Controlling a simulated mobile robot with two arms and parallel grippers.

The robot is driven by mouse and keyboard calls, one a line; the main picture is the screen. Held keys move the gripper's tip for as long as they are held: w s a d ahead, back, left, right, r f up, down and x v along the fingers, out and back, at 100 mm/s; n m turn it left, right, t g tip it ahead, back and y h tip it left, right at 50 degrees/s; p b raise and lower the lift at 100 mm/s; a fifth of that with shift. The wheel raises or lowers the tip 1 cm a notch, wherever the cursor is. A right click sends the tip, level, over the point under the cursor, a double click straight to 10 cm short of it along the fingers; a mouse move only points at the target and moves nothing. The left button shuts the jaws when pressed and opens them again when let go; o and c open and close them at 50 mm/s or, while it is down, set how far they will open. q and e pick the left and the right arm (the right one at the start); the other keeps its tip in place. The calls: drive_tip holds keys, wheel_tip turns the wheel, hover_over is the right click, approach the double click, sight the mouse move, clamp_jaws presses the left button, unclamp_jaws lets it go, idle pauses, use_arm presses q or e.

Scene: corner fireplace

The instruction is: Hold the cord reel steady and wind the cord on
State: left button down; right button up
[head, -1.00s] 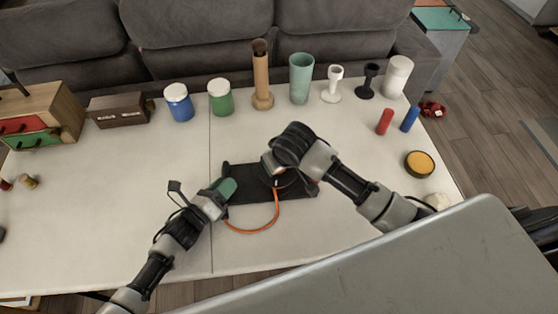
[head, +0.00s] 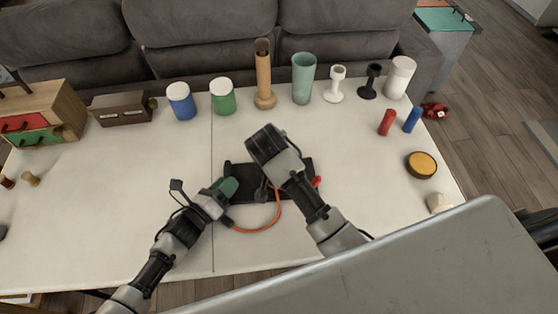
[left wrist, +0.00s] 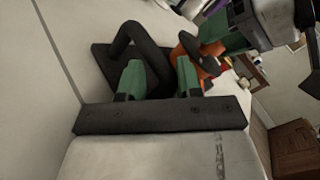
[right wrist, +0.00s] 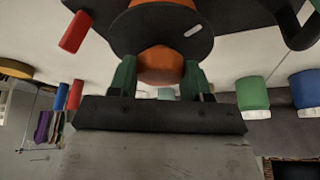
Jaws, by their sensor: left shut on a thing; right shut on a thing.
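The cord reel's black base (head: 240,170) lies on the white table in the head view. My left gripper (head: 226,190) is shut on its black bar handle (left wrist: 150,50) at the left end. The right wrist view shows the reel's black round flange (right wrist: 200,35) and a rounded orange part (right wrist: 160,66) under it. My right gripper (right wrist: 160,80) is shut on this orange part, with a green finger on each side. The orange cord (head: 262,229) curves along the table from near my left gripper to the reel. My right wrist hides much of the reel in the head view.
A red piece (head: 317,181) shows at the base's right end. Along the back stand a blue jar (head: 180,102), a green jar (head: 222,97), a brown tube (head: 263,75) and several cups. A yellow-topped round tin (head: 421,165) lies right. The front left table is clear.

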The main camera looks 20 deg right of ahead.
drive_tip(key=shift+w+r+m+g+h, duration=0.1)
drive_tip(key=shift+m+g+h, duration=0.25)
drive_tip(key=shift+m, duration=0.95)
drive_tip(key=o, duration=0.9)
